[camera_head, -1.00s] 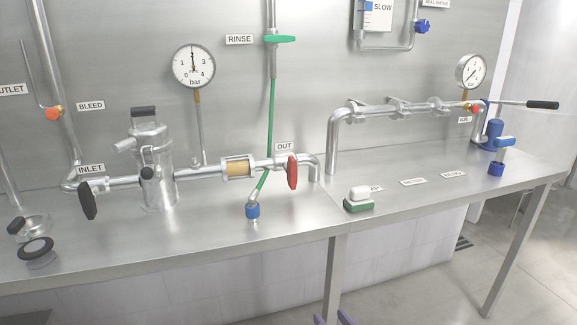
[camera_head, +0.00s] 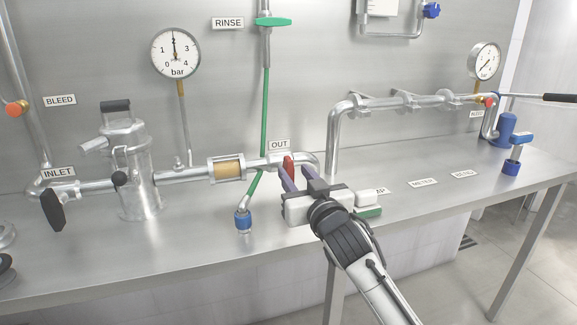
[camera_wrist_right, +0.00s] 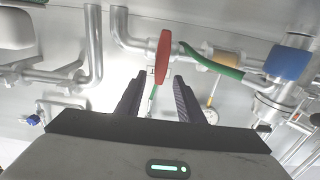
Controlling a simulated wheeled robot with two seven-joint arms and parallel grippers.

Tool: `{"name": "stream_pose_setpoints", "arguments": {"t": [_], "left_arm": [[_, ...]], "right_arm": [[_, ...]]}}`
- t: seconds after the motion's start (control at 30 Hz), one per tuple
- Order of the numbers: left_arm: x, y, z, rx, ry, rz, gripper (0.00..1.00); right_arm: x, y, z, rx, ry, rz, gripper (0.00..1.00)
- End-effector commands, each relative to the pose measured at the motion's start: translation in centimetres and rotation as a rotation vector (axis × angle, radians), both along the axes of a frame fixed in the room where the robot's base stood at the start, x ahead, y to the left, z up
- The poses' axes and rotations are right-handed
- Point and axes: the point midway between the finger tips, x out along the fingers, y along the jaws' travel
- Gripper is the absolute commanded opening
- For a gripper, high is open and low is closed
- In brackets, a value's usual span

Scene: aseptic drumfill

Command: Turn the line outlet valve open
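The line outlet valve shows as a red lever (camera_head: 288,163) on the steel pipe by the OUT label (camera_head: 279,145). Its lower part is hidden behind my fingers in the head view. My right gripper (camera_head: 299,177) is at the lever, with its two purple-grey fingers pointing towards the pipe. In the right wrist view the fingers (camera_wrist_right: 159,82) are apart with nothing held. My left gripper is out of view.
A blue hose fitting (camera_head: 243,220) hangs just left of my gripper. A white and green block (camera_head: 368,205) lies close on its right. The bench front (camera_head: 180,235) is clear.

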Motion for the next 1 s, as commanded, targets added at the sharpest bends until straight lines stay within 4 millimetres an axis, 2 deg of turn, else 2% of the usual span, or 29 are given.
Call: {"name": "stream_pose_setpoints", "arguments": {"t": [0.2, 0.4, 0.83, 0.87, 1.0], "left_arm": [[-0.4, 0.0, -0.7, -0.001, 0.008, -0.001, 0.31], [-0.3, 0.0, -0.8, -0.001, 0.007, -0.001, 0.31], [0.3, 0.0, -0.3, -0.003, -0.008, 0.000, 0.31], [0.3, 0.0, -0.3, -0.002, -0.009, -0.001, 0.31], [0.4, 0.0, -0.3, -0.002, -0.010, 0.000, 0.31]], "right_arm": [[3.2, 1.1, 0.0, -0.001, 0.000, 0.000, 0.34], [4.9, 1.6, 0.0, 0.001, 0.000, 0.000, 0.34], [5.4, 1.8, 0.0, 0.001, 0.000, 0.001, 0.34], [5.4, 1.8, 0.0, 0.001, 0.000, 0.001, 0.31], [5.4, 1.8, 0.0, 0.001, 0.000, 0.000, 0.07]]}}
